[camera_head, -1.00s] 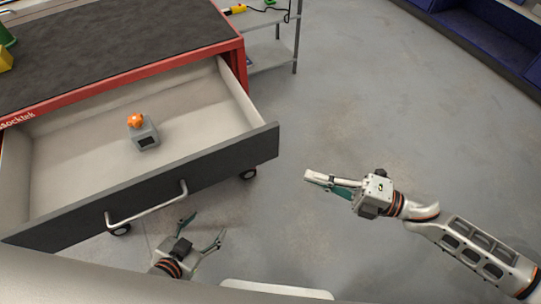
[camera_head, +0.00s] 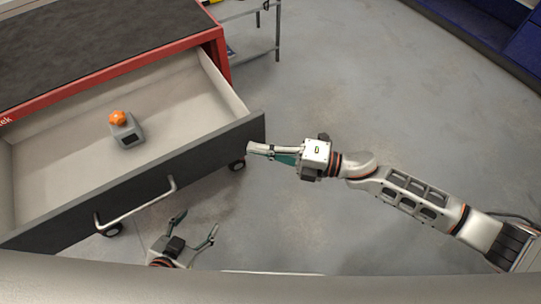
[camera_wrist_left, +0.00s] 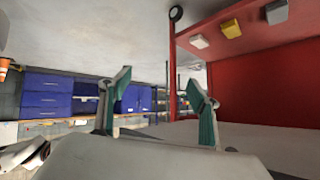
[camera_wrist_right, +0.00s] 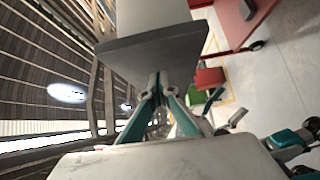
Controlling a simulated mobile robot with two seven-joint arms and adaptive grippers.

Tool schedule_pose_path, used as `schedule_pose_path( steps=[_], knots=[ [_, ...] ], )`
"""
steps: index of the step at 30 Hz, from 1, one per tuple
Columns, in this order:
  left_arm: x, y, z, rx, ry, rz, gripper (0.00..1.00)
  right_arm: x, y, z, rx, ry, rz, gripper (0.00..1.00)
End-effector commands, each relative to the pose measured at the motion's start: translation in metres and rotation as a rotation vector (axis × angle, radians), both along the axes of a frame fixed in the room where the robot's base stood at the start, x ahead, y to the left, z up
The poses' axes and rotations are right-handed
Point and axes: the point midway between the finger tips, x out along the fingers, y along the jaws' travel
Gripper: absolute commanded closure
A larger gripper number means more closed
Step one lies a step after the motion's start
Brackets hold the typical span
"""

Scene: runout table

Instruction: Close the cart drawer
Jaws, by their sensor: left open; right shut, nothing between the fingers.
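The cart drawer (camera_head: 215,148) is pulled out from the red cart (camera_head: 150,66), with its dark front and pale handle (camera_head: 137,207) facing the bottom of the head view. A grey box with an orange knob (camera_head: 126,128) lies inside it. My right gripper (camera_head: 250,150) is shut and empty, its tips close to the right end of the drawer front; I cannot tell if they touch. In the right wrist view the dark drawer front (camera_wrist_right: 160,47) is just beyond the fingertips. My left gripper (camera_head: 197,225) is open and empty, below and right of the handle.
Cart wheels (camera_head: 237,166) stand on the grey floor. A metal shelf rack (camera_head: 262,38) stands behind the cart. Blue cabinets (camera_head: 490,30) line the top right. The floor right of the drawer is open apart from my right arm.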

Motion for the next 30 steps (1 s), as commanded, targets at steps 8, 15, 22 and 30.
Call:
schedule_pose_path(
  steps=[8,15,22,30],
  knots=[
    [0.001,-0.001,0.002,-0.002,-0.005,-0.001,0.38,0.008,0.006,0.000,0.000,0.001,0.001,1.00],
    [0.002,-0.001,0.003,-0.001,-0.007,-0.001,0.38,0.008,0.005,0.000,0.000,0.001,0.000,1.00],
    [0.001,-0.001,-0.001,-0.003,-0.002,-0.001,0.38,0.018,0.012,-0.001,0.000,0.002,0.000,1.00],
    [0.001,-0.006,-0.003,-0.011,-0.006,-0.006,0.38,0.056,0.039,-0.003,0.001,0.002,-0.001,1.00]
  ],
)
